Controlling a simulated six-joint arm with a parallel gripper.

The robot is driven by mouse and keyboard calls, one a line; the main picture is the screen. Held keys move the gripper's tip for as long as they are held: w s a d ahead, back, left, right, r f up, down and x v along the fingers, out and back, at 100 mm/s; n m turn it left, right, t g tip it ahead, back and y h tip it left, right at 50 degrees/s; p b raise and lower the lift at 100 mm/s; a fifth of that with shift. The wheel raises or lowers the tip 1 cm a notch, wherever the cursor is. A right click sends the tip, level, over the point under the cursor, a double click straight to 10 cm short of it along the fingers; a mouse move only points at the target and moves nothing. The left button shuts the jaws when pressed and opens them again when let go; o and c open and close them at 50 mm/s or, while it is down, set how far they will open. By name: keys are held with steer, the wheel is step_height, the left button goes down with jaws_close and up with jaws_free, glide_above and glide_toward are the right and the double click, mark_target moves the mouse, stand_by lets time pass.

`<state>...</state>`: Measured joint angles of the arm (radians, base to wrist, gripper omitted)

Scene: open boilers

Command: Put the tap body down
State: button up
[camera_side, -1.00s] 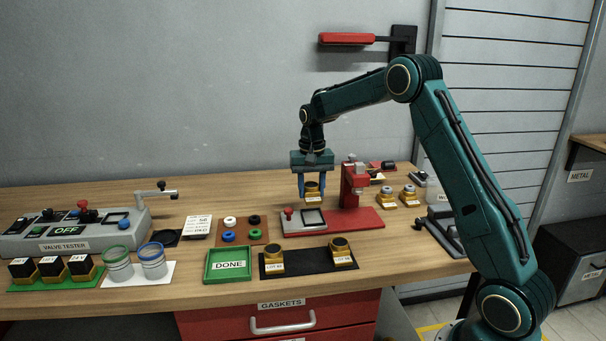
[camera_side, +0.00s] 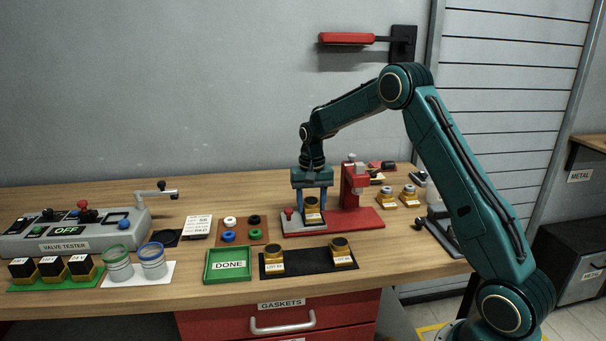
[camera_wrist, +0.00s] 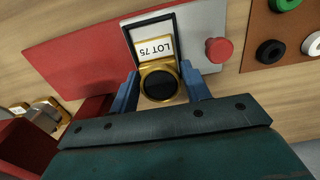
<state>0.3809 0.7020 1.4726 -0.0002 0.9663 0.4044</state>
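The tap body (camera_side: 313,216) is a brass block with a round black top and a white label. It sits low at the black-framed square seat (camera_side: 322,224) on the grey end of the red press base. In the wrist view its label reads LOT 75, and the tap body (camera_wrist: 160,82) lies at the black frame (camera_wrist: 129,35). My gripper (camera_side: 311,207) points straight down with its blue fingers on either side of the body, and looks shut on it. The wrist view shows the fingers (camera_wrist: 161,88) close against its sides. Whether it rests fully on the seat is hidden.
The red press column (camera_side: 351,186) stands close to the right of my gripper. A red button (camera_side: 289,213) is just left of the seat. A brown mat with several rings (camera_side: 241,238), a green DONE tray (camera_side: 228,279) and a black mat (camera_side: 306,264) with two bodies lie nearby.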

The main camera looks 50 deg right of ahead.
mark_target(311, 202)
steer(key=shift+o, duration=1.1)
step_height(311, 202, up, 12)
steer(key=shift+r, duration=0.25)
